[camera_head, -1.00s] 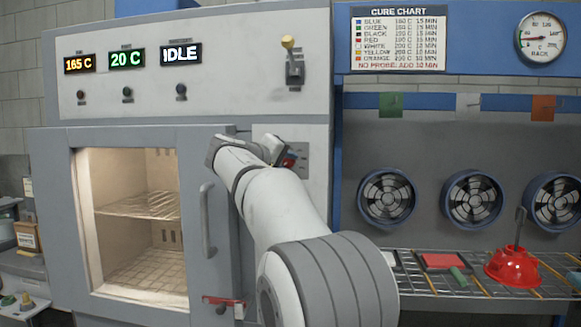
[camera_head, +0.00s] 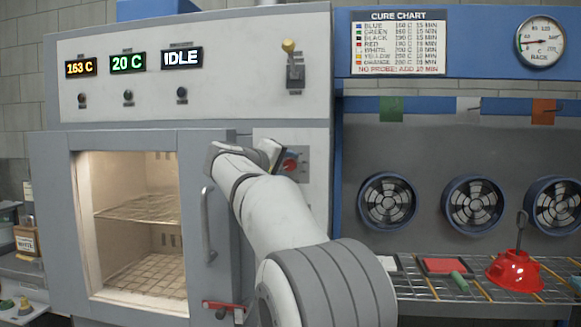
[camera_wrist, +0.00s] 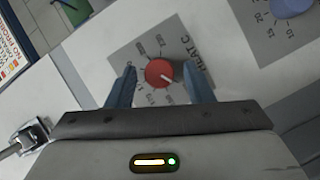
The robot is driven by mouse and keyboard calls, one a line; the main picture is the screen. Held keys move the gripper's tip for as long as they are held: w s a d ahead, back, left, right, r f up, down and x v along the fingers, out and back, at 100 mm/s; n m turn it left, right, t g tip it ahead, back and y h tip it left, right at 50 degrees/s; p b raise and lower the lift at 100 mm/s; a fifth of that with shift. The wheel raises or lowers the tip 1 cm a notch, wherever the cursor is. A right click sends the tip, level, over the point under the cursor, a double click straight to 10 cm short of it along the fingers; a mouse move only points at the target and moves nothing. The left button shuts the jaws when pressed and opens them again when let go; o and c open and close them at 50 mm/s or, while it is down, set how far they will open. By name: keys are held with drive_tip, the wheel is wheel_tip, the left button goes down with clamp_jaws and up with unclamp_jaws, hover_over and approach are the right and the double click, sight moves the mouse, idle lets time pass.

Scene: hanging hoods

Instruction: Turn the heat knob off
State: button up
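The red heat knob (camera_wrist: 160,73) sits on a grey dial plate marked "HEAT C" in the wrist view. Its light pointer mark aims toward the lower right of that view. The knob also shows in the head view (camera_head: 291,165), on the panel right of the oven door, partly behind my gripper. My gripper (camera_wrist: 160,70) is open, with one blue-grey finger on each side of the knob. A gap shows between each finger and the knob in the wrist view.
A blue knob (camera_wrist: 288,7) with a numbered dial is at the wrist view's upper right. The oven door (camera_head: 58,215) is left of my arm, with a grey handle (camera_head: 207,222). A yellow-topped lever (camera_head: 292,65) is above. A rack with a red hood (camera_head: 515,270) stands right.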

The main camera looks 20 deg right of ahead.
drive_tip(key=shift+o, duration=0.3)
drive_tip(key=v, duration=0.7)
drive_tip(key=shift+s+a+b, duration=0.25)
drive_tip(key=shift+a+b, duration=0.05)
drive_tip(key=shift+b, duration=0.05)
drive_tip(key=s+a+f+g+y+p, duration=0.2)
drive_tip(key=s+a+f+y+p, duration=0.1)
drive_tip(key=s+f, duration=0.6)
drive_tip(key=s+a+f+m+g+y+p, duration=0.1)
drive_tip(key=s+a+f+g+y+p, duration=0.1)
drive_tip(key=s+f+y, duration=0.4)
drive_tip(key=s+a+f+g+y+p, duration=0.2)
drive_tip(key=s+a+f+y+p, duration=0.3)
drive_tip(key=s+f, duration=0.9)
drive_tip(key=s+p, duration=0.1)
drive_tip(key=s, duration=0.1)
drive_tip(key=shift+s+m, duration=0.3)
drive_tip(key=shift+f, duration=0.1)
drive_tip(key=shift+c, duration=0.4)
